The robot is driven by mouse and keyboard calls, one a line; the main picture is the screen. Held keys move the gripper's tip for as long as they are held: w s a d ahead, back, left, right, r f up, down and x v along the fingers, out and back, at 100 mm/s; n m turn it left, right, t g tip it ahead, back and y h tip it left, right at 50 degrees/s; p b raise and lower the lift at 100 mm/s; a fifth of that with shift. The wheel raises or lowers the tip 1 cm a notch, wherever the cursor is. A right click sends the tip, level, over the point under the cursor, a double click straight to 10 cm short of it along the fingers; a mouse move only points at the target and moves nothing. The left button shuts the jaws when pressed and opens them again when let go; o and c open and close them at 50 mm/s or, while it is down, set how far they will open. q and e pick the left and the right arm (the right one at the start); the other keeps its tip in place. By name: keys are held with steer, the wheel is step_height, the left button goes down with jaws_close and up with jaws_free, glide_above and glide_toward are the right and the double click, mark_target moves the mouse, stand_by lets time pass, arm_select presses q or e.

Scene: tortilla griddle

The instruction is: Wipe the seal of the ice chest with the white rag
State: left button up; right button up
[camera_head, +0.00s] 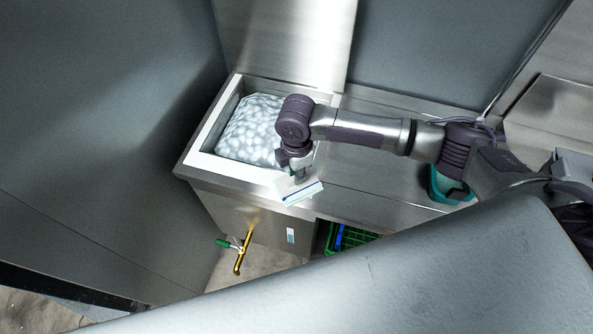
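The ice chest (205,174) is an open steel well in the counter at centre left, with a pale rim around it that serves as its seal (222,112). White, lumpy ice (250,128) fills it. My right gripper (298,180) points down over the chest's front right corner. It appears shut on the white rag (303,194), which has a blue-green stripe along its edge. The rag lies at the front rim; whether it presses on it is hard to tell. My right forearm hides the chest's right side. My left gripper is out of view.
A raised steel panel (285,40) stands behind the chest. A teal container (438,187) sits on the counter, partly behind my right arm. Below are a green crate (330,240) and a yellow tap (241,257) with a green handle.

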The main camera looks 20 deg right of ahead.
jaws_close()
steer(key=shift+s+d+p, duration=0.5)
steer(key=shift+d+p, duration=0.1)
steer(key=shift+d, duration=0.1)
steer(key=shift+s+d+f, duration=0.1)
steer(key=shift+s+d, duration=0.3)
steer(key=shift+d, duration=0.1)
steer(key=shift+f, duration=0.1)
steer(key=shift+a, duration=0.2)
